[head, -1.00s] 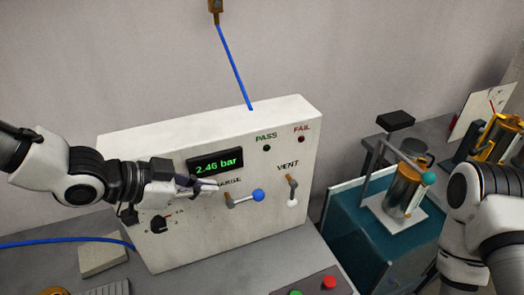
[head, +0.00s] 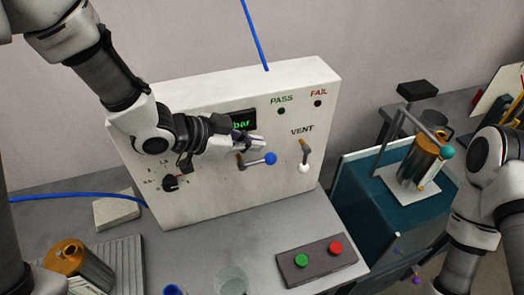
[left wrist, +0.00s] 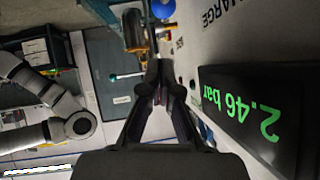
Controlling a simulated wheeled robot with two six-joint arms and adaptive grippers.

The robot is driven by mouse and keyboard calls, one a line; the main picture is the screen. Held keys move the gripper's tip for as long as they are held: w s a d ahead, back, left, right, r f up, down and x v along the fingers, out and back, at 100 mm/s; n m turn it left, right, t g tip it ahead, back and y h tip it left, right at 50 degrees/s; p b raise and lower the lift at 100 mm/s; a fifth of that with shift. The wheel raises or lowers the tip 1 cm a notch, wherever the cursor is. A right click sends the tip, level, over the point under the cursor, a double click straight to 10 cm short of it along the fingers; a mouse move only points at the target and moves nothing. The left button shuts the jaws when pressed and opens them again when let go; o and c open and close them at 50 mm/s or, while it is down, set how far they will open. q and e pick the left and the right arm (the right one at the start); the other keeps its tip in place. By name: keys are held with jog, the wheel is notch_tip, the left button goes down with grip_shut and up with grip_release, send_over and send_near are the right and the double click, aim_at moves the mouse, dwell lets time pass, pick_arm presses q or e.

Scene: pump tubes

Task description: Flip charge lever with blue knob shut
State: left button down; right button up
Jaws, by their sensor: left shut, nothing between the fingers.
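The charge lever (head: 254,160) with its blue knob (head: 270,158) sits on the front of the white panel (head: 225,195). It points right, nearly level, from its brass pivot. My left gripper (head: 261,143) is shut and empty, just above the lever near the knob in the head view; I cannot tell whether it touches. In the left wrist view the shut fingers (left wrist: 158,88) are beside the panel, and the blue knob (left wrist: 161,8) is at the top edge, partly cut off. My right arm stands at the right; its gripper is out of view.
The vent lever (head: 304,157) with a white knob hangs down to the right. The display (head: 240,120) is partly hidden by my left arm. A button box (head: 317,262) with green and red buttons lies in front. A brass cylinder (head: 80,262) is at the lower left.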

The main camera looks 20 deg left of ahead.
aim_at(270, 158)
pick_arm(q)
jog(key=f, duration=0.1)
jog(key=w+d+f, duration=0.1)
jog(key=f, duration=0.1)
jog(key=w+f, duration=0.1)
jog(key=f, duration=0.1)
jog(key=shift+w+d, duration=0.15)
jog(key=shift+w, duration=0.1)
jog(key=shift+w+p, duration=0.1)
jog(key=shift+p, duration=0.2)
